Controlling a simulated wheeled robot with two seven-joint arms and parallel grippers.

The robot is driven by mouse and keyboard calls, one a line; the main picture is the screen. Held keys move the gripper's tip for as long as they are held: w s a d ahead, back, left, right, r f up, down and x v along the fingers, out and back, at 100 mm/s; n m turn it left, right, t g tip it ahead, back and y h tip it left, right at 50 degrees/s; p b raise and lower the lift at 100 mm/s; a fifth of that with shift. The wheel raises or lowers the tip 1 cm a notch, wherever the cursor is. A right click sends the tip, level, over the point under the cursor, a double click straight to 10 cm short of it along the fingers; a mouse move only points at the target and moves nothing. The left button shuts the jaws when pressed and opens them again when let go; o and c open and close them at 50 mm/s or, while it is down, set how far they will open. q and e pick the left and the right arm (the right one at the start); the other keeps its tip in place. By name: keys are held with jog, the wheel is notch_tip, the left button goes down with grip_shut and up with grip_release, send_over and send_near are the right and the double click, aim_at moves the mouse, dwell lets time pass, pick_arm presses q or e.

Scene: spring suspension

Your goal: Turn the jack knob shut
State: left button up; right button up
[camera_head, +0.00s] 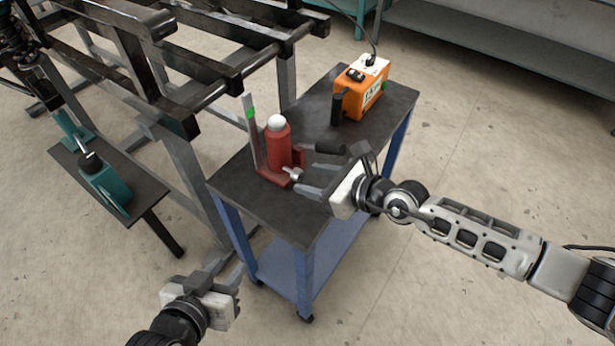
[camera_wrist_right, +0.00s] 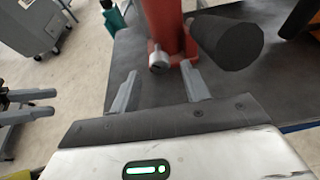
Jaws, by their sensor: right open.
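The red jack (camera_head: 278,148) stands upright on the dark cart top, with a white cap. Its small silver knob (camera_head: 292,174) sits low at its base, facing my right gripper. In the right wrist view the knob (camera_wrist_right: 158,61) lies just ahead of the fingertips, roughly midway between them. My right gripper (camera_head: 308,180) is open, its fingers pointing at the knob; I cannot tell whether they touch it. The fingers also show in the right wrist view (camera_wrist_right: 159,74), with nothing between them. My left gripper (camera_head: 218,282) hangs low in front of the cart, away from the jack; its jaw opening is unclear.
A black cylindrical handle (camera_wrist_right: 228,40) sticks out beside the knob, close to my right finger. An orange box (camera_head: 360,92) stands at the cart's back. A dark metal frame (camera_head: 185,95) stands left of the cart (camera_head: 330,205). A teal device (camera_head: 103,185) sits further left.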

jog(key=shift+x, duration=0.9)
jog(key=shift+w+a, duration=0.1)
jog(key=shift+a, duration=0.05)
jog(key=c, duration=1)
jog(key=shift+f, duration=0.1)
